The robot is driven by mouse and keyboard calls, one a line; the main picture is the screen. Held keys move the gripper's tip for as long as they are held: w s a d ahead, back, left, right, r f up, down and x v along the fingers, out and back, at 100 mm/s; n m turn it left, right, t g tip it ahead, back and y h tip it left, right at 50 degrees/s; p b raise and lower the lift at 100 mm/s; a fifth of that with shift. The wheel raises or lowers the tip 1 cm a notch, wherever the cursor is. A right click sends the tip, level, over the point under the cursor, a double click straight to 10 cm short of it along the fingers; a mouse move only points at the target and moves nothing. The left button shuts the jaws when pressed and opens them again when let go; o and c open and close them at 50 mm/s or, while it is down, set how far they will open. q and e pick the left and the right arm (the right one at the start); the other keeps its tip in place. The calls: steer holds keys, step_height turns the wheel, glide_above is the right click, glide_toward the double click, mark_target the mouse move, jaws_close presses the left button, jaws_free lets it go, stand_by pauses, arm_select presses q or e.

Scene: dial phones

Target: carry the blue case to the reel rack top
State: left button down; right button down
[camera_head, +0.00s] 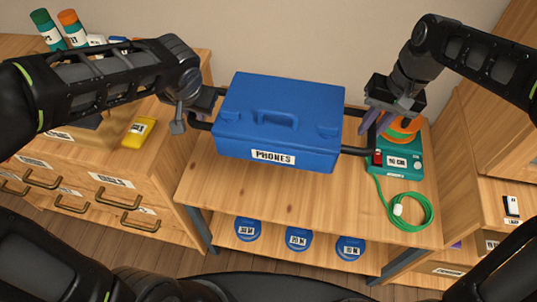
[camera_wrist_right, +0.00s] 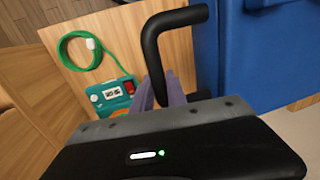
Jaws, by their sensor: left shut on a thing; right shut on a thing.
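The blue case (camera_head: 275,120) has a closed lid, a top grip and a white "PHONES" label. It is level over the wooden reel rack top (camera_head: 290,195); I cannot tell whether its base touches the wood. A black bar handle sticks out at each end. My left gripper (camera_head: 199,112) is shut on the left handle. My right gripper (camera_head: 373,117) is shut on the right handle. In the right wrist view, the black handle (camera_wrist_right: 160,45) rises beside the purple fingers and the blue case (camera_wrist_right: 265,55) fills the right side.
A teal cable reel box (camera_head: 400,163) with a coiled green cable (camera_head: 408,210) occupies the rack top's right end. Several blue reels (camera_head: 298,238) sit on the lower shelf. Drawers with a yellow item (camera_head: 139,132) and bottles (camera_head: 73,28) stand left. The rack top's front is clear.

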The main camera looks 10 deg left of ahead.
steer(key=shift+a, duration=0.15)
